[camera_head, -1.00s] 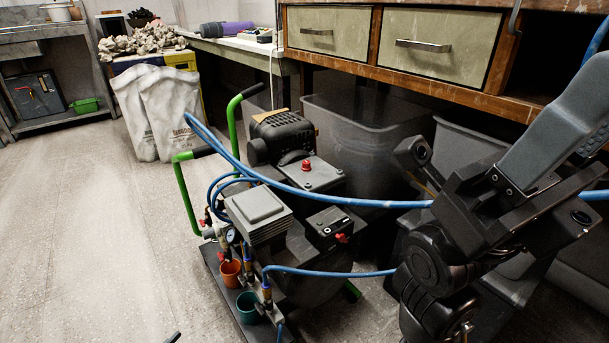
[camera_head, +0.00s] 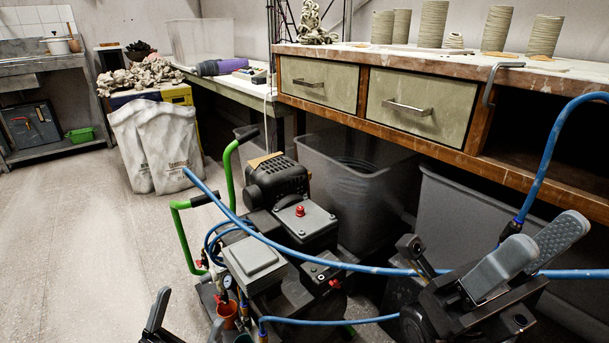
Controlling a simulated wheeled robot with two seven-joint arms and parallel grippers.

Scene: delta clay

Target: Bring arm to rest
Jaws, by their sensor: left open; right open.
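My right gripper (camera_head: 537,246) is at the lower right, black with two grey ribbed finger pads. It is open, and nothing shows between the fingers. It is in front of the grey bins under the workbench, below the drawers. My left gripper (camera_head: 158,318) only partly shows at the bottom edge, over the floor left of the compressor.
A compressor (camera_head: 290,222) with green handles and blue hoses (camera_head: 330,262) stands on the floor between my grippers. A workbench (camera_head: 440,68) with drawers and clay cylinders (camera_head: 432,24) is behind. White sacks (camera_head: 155,148) stand further back. The floor (camera_head: 80,230) at left is clear.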

